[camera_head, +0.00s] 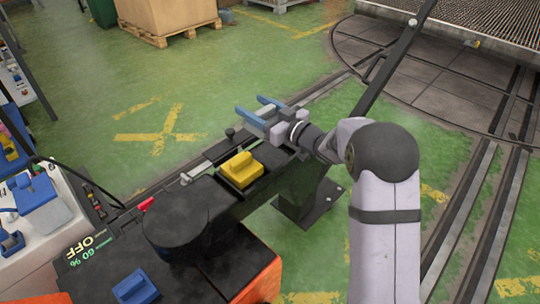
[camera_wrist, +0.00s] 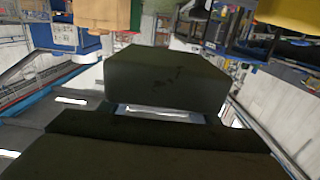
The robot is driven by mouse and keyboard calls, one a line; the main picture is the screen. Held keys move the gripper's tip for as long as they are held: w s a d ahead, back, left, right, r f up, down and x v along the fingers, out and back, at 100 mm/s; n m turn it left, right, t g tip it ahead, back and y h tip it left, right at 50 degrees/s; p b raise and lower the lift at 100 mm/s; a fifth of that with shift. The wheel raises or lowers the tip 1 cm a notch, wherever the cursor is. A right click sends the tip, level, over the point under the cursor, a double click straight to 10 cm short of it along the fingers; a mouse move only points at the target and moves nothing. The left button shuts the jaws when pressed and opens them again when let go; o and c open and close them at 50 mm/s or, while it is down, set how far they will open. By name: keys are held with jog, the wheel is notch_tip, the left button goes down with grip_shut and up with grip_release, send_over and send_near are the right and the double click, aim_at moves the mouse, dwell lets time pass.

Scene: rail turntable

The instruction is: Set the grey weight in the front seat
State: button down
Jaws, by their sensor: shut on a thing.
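My gripper (camera_head: 255,108) is above the far end of the black beam (camera_head: 215,205), with its two blue fingers pointing left. A small grey piece, which I take to be the grey weight (camera_head: 268,112), shows between the fingers, and the gripper is shut on it. A yellow weight (camera_head: 240,168) with a raised grip sits on the beam, below and left of my gripper. A blue weight (camera_head: 135,287) sits on the dark deck near the bottom. In the wrist view a dark block fills the middle; I cannot tell its identity. The front seat cannot be made out clearly.
A light-coloured bench (camera_head: 45,215) with blue items stands at the left. A control panel showing "OFF" (camera_head: 95,240) lies in front of it. The round track plate (camera_head: 440,90) and rails are at the right. Green floor (camera_head: 80,120) is clear beyond the beam.

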jog(key=shift+d, duration=0.75)
jog(key=shift+f+b, duration=1.4)
jog(key=shift+f, duration=3.6)
jog(key=shift+f, duration=0.2)
jog(key=c, duration=0.6)
grip_release()
jog(key=shift+f, duration=0.15)
jog(key=shift+c, duration=0.2)
jog(key=shift+r, duration=0.2)
jog(key=p+v, duration=0.1)
jog(key=v, duration=1.1)
jog(key=shift+p, duration=0.3)
